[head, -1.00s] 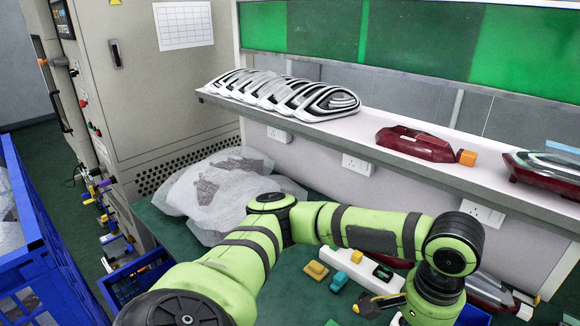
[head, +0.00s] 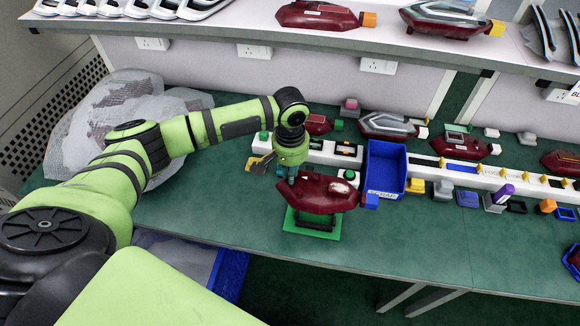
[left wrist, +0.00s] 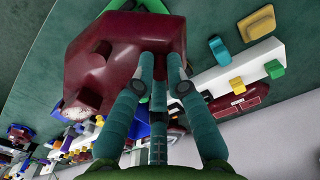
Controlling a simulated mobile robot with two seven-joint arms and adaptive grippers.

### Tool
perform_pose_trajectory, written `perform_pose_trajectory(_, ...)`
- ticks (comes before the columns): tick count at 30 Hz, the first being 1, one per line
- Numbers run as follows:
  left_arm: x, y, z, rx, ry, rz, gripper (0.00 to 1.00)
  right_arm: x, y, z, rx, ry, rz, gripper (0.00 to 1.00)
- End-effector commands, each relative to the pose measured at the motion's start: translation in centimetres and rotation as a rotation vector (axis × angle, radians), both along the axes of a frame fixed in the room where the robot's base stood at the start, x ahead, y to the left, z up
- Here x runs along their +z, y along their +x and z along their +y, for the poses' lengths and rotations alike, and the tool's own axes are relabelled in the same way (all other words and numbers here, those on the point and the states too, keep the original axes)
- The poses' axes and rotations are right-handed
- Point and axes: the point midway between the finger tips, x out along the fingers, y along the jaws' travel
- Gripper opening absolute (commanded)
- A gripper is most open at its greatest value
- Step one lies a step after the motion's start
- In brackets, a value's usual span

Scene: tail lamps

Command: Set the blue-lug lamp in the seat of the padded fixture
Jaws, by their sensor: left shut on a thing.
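The dark red lamp (head: 322,194) with a blue lug (head: 371,201) at its right end is held by my left gripper (head: 291,178) near its left part. The lamp is over a green fixture (head: 318,232) on the bench and hides most of it. I cannot tell whether the lamp touches the fixture or hangs just above it. In the left wrist view the gripper fingers (left wrist: 160,88) are shut on the red lamp (left wrist: 120,52), which fills the upper left. My right gripper is not in view.
A blue bin (head: 386,172) stands right of the lamp, close to the blue lug. A white rail (head: 322,152) with coloured blocks runs behind. Other lamps (head: 388,126) lie at the bench's back and on the shelf (head: 420,48).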

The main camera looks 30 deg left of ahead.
Motion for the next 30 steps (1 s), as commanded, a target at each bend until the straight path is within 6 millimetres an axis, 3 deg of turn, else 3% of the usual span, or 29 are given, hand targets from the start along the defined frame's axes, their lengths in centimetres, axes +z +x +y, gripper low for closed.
perform_pose_trajectory(8,0.2,0.0,0.0,0.0,-0.002,-0.001,0.0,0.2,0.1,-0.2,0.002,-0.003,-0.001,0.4)
perform_pose_trajectory(13,0.5,0.0,-0.1,-0.003,-0.004,0.0,0.0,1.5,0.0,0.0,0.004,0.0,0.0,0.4)
perform_pose_trajectory(21,-3.3,0.0,0.0,-0.002,-0.004,0.0,0.0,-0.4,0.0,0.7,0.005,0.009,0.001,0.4)
perform_pose_trajectory(30,-5.3,0.0,0.0,-0.002,-0.004,-0.001,0.0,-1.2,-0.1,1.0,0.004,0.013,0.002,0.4)
